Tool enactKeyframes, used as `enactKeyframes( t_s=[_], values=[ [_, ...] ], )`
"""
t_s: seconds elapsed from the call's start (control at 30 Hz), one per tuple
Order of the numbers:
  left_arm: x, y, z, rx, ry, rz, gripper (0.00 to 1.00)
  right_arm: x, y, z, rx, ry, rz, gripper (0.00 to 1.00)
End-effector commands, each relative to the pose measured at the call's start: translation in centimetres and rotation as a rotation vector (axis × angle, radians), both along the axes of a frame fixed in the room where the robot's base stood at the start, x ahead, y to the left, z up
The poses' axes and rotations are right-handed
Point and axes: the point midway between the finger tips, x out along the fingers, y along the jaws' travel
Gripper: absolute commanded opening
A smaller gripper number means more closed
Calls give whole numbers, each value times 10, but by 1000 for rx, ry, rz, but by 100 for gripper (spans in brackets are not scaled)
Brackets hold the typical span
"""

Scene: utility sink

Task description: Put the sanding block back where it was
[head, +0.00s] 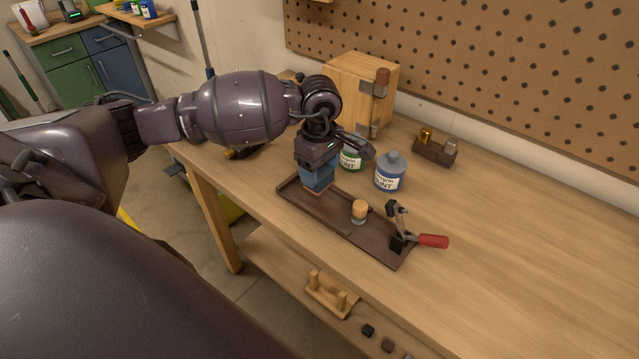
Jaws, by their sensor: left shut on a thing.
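My left gripper (318,160) points down over the left part of a dark brown tray (345,232) on the workbench. It is shut on a blue block with a brownish underside, which looks like the sanding block (319,181). The block is at the tray's left end; I cannot tell whether it touches the tray floor. The gripper hides the block's upper part. My right gripper is not in view.
In the tray are a small orange-topped jar (359,211) and a red-handled clamp (432,241) that overhangs its right end. Behind it stand a blue paint bottle (391,174), a green-labelled one (351,160) and a wooden box (355,90). The bench's right side is clear.

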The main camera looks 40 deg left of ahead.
Motion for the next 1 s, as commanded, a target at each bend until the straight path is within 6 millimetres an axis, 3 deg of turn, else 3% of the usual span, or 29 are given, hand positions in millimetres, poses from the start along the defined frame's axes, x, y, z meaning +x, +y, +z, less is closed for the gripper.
enactKeyframes(
  t_s=[0.17, 0.5, 0.87, 0.9, 1.0],
  values=[
    [0, 0, -9, -1, 1, 0, 37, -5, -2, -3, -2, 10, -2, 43],
    [0, 0, -47, 0, 2, 0, 37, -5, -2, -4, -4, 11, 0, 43],
    [0, 0, -51, 1, 1, 0, 37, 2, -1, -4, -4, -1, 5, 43],
    [0, 0, -51, 0, 1, 0, 68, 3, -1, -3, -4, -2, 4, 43],
    [0, 0, -50, 0, 1, 0, 83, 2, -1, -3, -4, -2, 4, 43]
  ],
)
